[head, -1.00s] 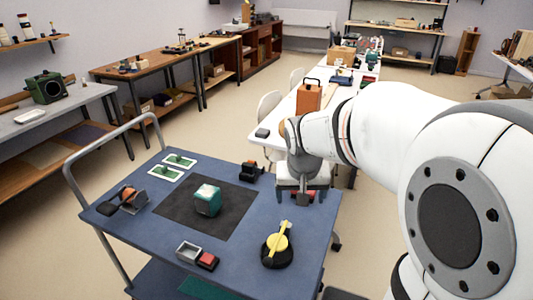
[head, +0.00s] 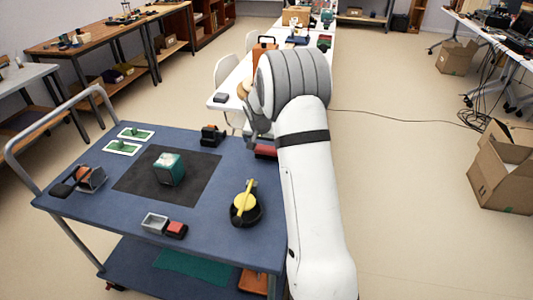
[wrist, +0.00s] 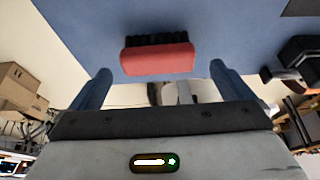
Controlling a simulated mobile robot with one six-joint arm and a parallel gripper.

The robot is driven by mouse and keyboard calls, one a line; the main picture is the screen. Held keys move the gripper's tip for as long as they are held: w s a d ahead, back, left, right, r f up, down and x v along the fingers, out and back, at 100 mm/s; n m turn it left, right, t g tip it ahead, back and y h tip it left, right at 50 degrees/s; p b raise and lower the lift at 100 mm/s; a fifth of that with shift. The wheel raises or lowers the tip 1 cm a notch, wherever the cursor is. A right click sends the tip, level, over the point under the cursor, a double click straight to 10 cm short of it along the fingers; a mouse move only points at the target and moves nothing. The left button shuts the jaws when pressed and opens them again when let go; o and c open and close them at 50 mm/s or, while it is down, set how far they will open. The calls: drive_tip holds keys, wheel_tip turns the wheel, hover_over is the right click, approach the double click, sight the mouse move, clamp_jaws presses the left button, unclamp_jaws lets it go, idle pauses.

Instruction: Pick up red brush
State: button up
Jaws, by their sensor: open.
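The red brush (head: 265,151) lies at the right far edge of the blue cart top (head: 215,225) in the head view, partly covered by my arm. In the wrist view the red brush (wrist: 158,60) shows its red body and dark bristles, lying on the blue surface. My gripper (wrist: 160,84) has its two fingers spread wide, one on each side of the brush's width. The brush lies ahead of the fingers, and nothing is held between them. In the head view my arm hides most of the gripper.
A black stand with a yellow lever (head: 246,205), a green block (head: 168,169) on a dark mat (head: 200,180), a black device (head: 212,135) and a small grey tray (head: 154,223) stand on the cart. A white table (head: 232,97) is behind. Cardboard boxes (head: 503,175) stand at right.

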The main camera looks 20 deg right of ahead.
sight(267, 148)
drive_tip(key=x, duration=0.5)
drive_tip(key=shift+w+d, duration=0.15)
drive_tip(key=shift+d, duration=0.15)
drive_tip(key=shift+r, duration=0.1)
drive_tip(key=shift+c, duration=0.2)
drive_tip(key=c, duration=0.8)
